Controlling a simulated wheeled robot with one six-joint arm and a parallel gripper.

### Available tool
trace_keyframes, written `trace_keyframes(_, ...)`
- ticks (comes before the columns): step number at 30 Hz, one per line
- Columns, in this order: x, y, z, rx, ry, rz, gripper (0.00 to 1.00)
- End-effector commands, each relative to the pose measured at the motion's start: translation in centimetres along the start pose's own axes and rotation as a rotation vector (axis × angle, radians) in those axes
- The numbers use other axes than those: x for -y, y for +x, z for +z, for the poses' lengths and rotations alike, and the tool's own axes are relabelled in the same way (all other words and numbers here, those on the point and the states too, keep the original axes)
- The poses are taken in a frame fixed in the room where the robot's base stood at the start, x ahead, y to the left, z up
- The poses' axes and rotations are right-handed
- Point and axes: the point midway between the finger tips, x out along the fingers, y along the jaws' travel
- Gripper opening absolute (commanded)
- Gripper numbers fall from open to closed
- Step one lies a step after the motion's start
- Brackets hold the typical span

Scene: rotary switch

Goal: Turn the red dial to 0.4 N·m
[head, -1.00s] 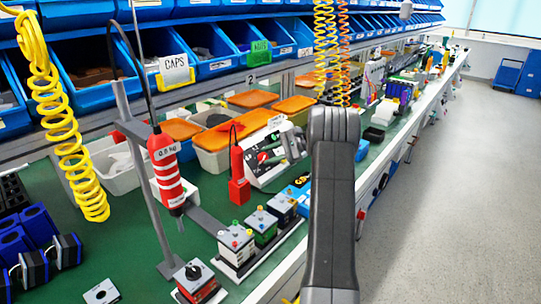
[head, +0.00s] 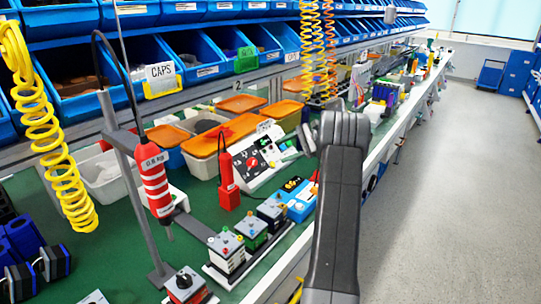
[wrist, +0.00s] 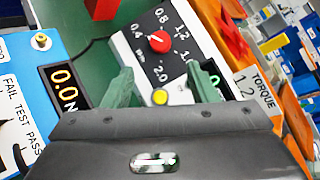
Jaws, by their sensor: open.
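The red dial (wrist: 159,42) sits on a black panel face with a printed scale, with 0.4 at its upper left and 2.0 below it. Its pointer is too small to read surely. My gripper (wrist: 161,80) has its two green fingers apart, on the near side of the dial, with nothing between them but the panel's lower part and a yellow button (wrist: 160,97). The fingers look clear of the dial.
A blue tester (wrist: 22,95) with a lit 0.0 display stands left of the panel in the wrist view. A red block (wrist: 100,8) is beyond it. A TORQUE 1.2 card (wrist: 258,88) and orange-lidded bins are at right. A red screwdriver (head: 156,180) hangs over the green bench.

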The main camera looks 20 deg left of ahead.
Motion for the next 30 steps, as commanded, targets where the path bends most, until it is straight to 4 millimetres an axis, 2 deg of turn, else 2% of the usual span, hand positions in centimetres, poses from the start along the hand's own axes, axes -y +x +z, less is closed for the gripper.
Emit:
trace_keyframes(3,0.0,-2.0,0.0,-0.001,0.0,-0.001,0.53)
trace_keyframes(6,0.0,-3.0,0.0,0.0,0.001,0.0,0.53)
trace_keyframes(18,0.0,-3.6,0.0,0.001,0.0,0.0,0.53)
trace_keyframes(23,0.0,-2.9,0.0,0.002,0.001,0.001,0.53)
trace_keyframes(26,0.0,-1.7,0.0,0.002,0.001,0.001,0.53)
trace_keyframes(30,0.0,0.9,0.0,0.003,0.0,0.002,0.53)
